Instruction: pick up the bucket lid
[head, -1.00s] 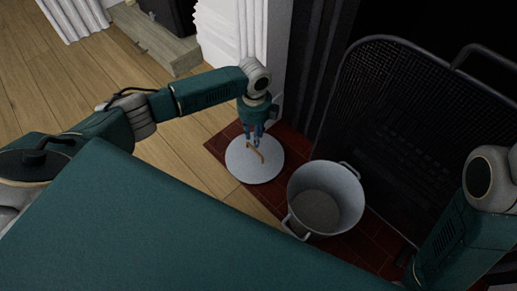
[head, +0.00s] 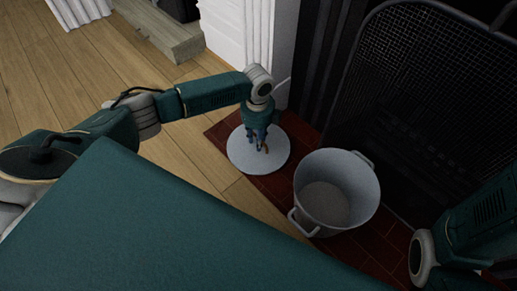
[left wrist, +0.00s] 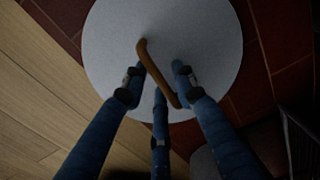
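The bucket lid (head: 241,155) is a pale grey round disc with a brown bar handle. In the head view it lies at the hearth's edge, left of the bucket (head: 336,190). The lid also fills the upper middle of the left wrist view (left wrist: 205,35), with its handle (left wrist: 153,66) running diagonally. My left gripper (head: 260,147) is above the lid, pointing down. In the left wrist view its fingers (left wrist: 157,83) stand apart on both sides of the handle, with gaps visible. The handle is mostly hidden by the fingers in the head view. My right gripper is out of view.
The grey two-handled bucket stands open on red hearth tiles (head: 290,190), right of the lid. A black mesh fire screen (head: 420,80) stands behind it. A white fireplace surround (head: 235,35) rises behind the left arm. Wooden floor (head: 110,85) is clear at left.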

